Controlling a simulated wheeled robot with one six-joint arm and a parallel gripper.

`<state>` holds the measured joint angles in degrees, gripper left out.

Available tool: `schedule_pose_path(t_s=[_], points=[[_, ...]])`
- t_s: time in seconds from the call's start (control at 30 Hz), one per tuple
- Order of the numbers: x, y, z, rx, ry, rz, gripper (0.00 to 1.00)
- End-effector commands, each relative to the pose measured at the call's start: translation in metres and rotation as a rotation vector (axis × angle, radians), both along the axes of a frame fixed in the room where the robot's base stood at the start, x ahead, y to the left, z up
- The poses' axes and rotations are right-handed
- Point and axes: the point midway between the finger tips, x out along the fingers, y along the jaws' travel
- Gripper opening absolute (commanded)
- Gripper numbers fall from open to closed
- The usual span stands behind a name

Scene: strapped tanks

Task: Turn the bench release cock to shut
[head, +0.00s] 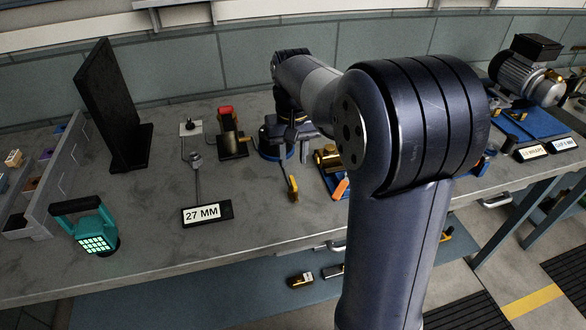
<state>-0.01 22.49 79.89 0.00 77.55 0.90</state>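I cannot tell for certain which fitting is the release cock. A brass fitting (327,157) on a blue base, with an orange lever-like piece (341,188) beside it, sits on the bench (262,205), partly hidden by my arm. A small yellow-tipped lever (292,188) lies to its left. A red-topped fitting (230,132) on a dark base stands further left. My gripper (290,132) points down over a blue round-based item (278,150). It is small, dark and overlapped by that item, so its fingers are unclear.
A tall black panel (110,105), a teal lamp (90,228), a grey divided bin (55,185) and a "27 MM" sign (206,213) stand on the left. A motor (527,75) stands far right. The bench's front middle is clear.

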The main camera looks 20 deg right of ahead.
Motion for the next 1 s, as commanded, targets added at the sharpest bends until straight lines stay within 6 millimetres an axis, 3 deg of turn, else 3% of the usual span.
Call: schedule_pose_path(t_s=[0.1, 0.23, 0.63, 0.83, 1.0], points=[[0.000, 0.000, 0.021, 0.000, -0.002, 0.000, 0.33], [0.000, 0.000, 0.033, 0.000, -0.001, 0.000, 0.33], [0.000, 0.000, 0.037, 0.000, 0.001, 0.000, 0.33], [-0.001, 0.000, 0.023, 0.000, 0.005, 0.000, 0.33], [-0.001, 0.000, -0.007, 0.000, 0.005, 0.000, 0.33]])
